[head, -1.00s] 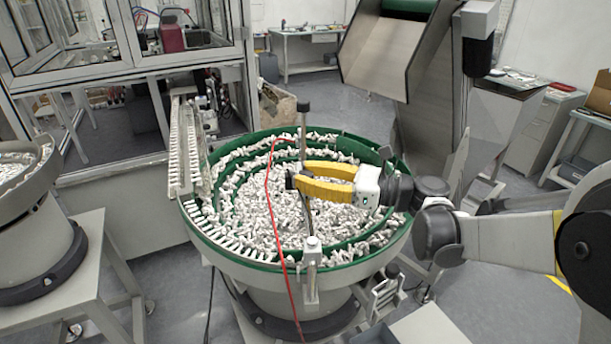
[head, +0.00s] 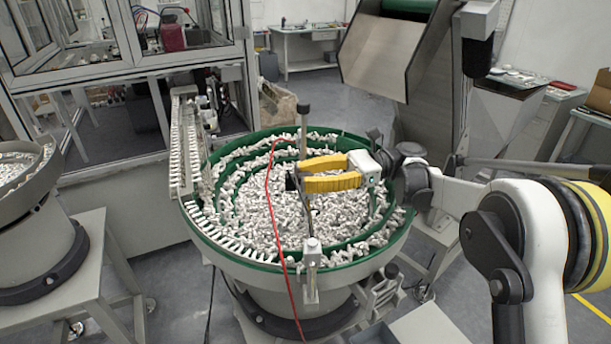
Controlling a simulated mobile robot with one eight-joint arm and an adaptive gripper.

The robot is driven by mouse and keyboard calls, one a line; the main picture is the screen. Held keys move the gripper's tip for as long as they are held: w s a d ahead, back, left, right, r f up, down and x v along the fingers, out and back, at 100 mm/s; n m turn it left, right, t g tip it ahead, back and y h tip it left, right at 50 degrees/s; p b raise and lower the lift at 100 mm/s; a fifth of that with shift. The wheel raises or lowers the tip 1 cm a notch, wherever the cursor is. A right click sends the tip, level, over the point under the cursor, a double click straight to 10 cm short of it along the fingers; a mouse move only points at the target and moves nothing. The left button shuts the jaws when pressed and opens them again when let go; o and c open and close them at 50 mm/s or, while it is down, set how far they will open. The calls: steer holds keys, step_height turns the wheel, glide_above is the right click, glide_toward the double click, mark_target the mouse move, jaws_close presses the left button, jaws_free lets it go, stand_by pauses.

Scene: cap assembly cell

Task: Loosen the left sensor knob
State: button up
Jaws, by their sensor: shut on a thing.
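My gripper (head: 292,182) has yellow fingers and reaches in from the right over the middle of the bowl feeder. Its fingertips close around a small dark piece on the thin sensor post (head: 303,130), which I take to be the sensor knob; it is mostly hidden between the tips. The post rises above the bowl and has a dark cap at its top. The green-rimmed bowl (head: 345,262) below holds many small white caps.
A red cable (head: 272,215) loops up over the bowl's front rim. A metal bracket (head: 311,270) stands at the front rim. A track of caps (head: 180,150) runs along the left side. A large hopper chute (head: 375,60) stands behind right.

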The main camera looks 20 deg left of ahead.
stand_by(0.3)
steer(key=o, duration=1.2)
steer(key=shift+w+d, duration=0.1)
steer(key=v, duration=0.7)
steer(key=shift+w+d, duration=0.1)
